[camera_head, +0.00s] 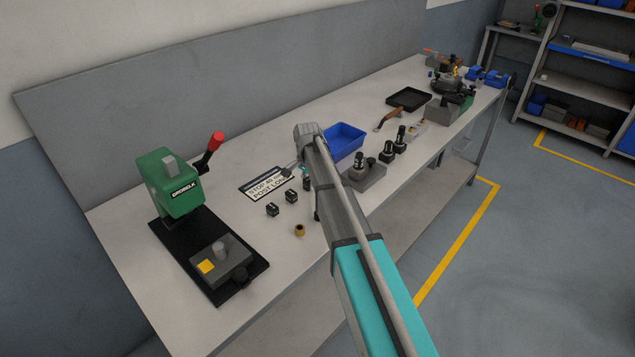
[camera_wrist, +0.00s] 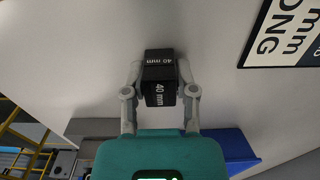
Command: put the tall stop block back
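My gripper (camera_wrist: 159,75) has its two fingers against opposite sides of a black block (camera_wrist: 160,88) marked "40 mm" in white on two faces. In the head view my arm reaches over the bench and largely hides the gripper. A dark block shows near the right end of the sign there. Black blocks (camera_head: 272,209), (camera_head: 291,196) and (camera_head: 308,184) stand in a row on the bench in front of the sign; their markings are too small to read. Whether the held block touches the bench is unclear.
A sign (camera_head: 262,184) reading "STOP 40 mm POST LONG" lies on the bench. A green press (camera_head: 172,183) with a red-knobbed lever stands at left. A brass-coloured ring (camera_head: 299,230) lies near the front edge. A blue bin (camera_head: 346,139) and a grey tool holder (camera_head: 368,176) are to the right.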

